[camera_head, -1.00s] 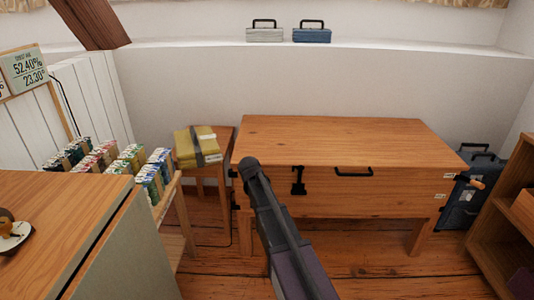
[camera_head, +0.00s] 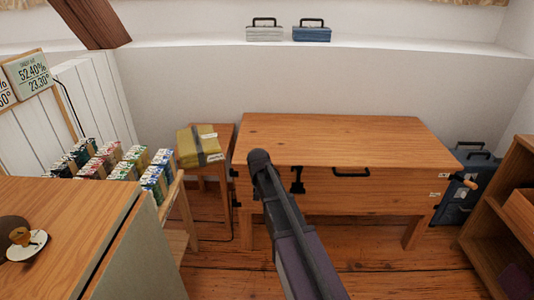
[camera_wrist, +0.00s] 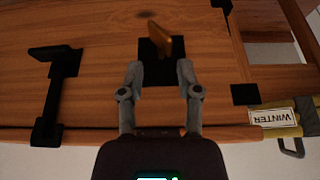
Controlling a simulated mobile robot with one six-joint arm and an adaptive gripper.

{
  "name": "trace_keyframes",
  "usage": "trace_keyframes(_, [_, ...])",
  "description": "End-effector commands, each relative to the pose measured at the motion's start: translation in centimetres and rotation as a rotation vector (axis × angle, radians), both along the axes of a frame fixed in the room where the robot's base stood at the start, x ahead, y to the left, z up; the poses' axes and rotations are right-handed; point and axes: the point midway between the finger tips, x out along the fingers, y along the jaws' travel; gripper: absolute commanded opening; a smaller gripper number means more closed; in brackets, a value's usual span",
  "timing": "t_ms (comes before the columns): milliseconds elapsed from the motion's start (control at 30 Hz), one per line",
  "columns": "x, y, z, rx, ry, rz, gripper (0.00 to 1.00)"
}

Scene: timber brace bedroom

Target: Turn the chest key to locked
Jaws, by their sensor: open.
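The wooden chest (camera_head: 345,140) stands against the back wall; its front boards (camera_wrist: 90,25) fill much of the wrist view. In the wrist view a brass key (camera_wrist: 157,40) stands out from a black lock plate (camera_wrist: 174,48). I cannot tell whether the fingers touch the key. In the head view my dark arm covers the key and the gripper. A black latch (camera_head: 297,182) beside the lock also shows in the wrist view (camera_wrist: 52,92).
A black handle (camera_head: 351,173) is on the chest front. A stool with a yellow-green package (camera_head: 198,146) stands left of the chest. A shelf unit (camera_head: 500,215) is at right. A wooden cabinet (camera_head: 75,210) is at near left. Floor shows below the chest.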

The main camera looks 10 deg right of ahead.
Motion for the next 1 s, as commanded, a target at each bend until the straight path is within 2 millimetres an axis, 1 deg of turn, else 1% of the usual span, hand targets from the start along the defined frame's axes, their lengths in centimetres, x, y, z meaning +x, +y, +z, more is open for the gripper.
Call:
trace_keyframes(33, [-0.3,0.1,0.9,0.000,0.000,0.000,0.44])
trace_keyframes(867, [-3.0,0.8,7.8,0.000,0.000,0.001,0.44])
trace_keyframes(1000, [-3.7,0.8,8.8,-0.001,0.012,0.006,0.44])
